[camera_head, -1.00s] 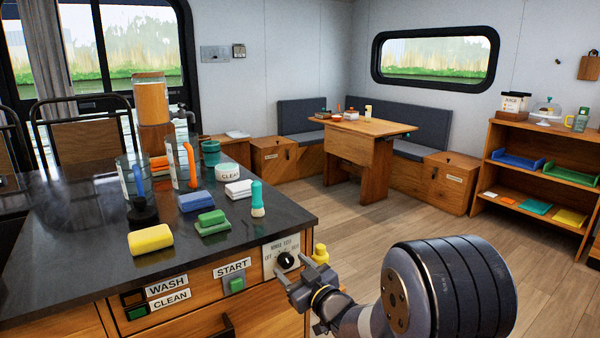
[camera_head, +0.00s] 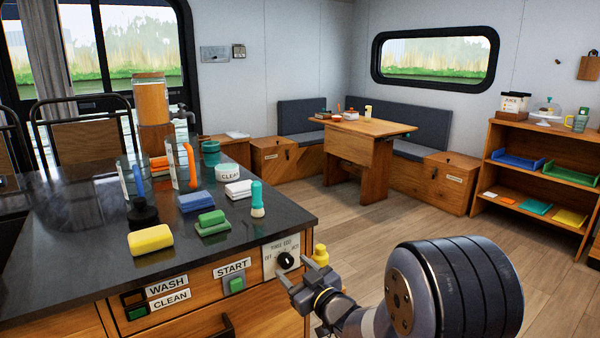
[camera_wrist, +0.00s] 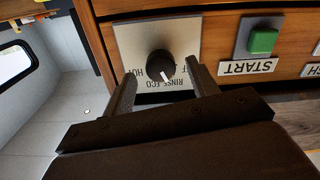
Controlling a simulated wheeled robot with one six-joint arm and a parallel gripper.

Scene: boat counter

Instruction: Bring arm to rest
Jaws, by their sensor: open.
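My gripper (camera_head: 303,285) is in front of the counter's front panel, close to the black dial knob (camera_head: 285,261) on its pale plate. In the wrist view the gripper (camera_wrist: 160,88) is open, its two fingers apart. The knob (camera_wrist: 160,65) shows between and beyond the fingertips, and I see nothing held. The knob's white pointer mark shows near the lettering on the plate (camera_wrist: 190,38). Whether the fingers touch the plate is hard to tell.
The dark counter (camera_head: 75,265) holds a yellow sponge (camera_head: 151,240), a green sponge (camera_head: 212,222), cloths and jars. A green START button (camera_head: 237,284) sits left of the dial. A table (camera_head: 365,126) and shelf (camera_head: 530,165) stand farther back. The floor (camera_head: 420,222) between is open.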

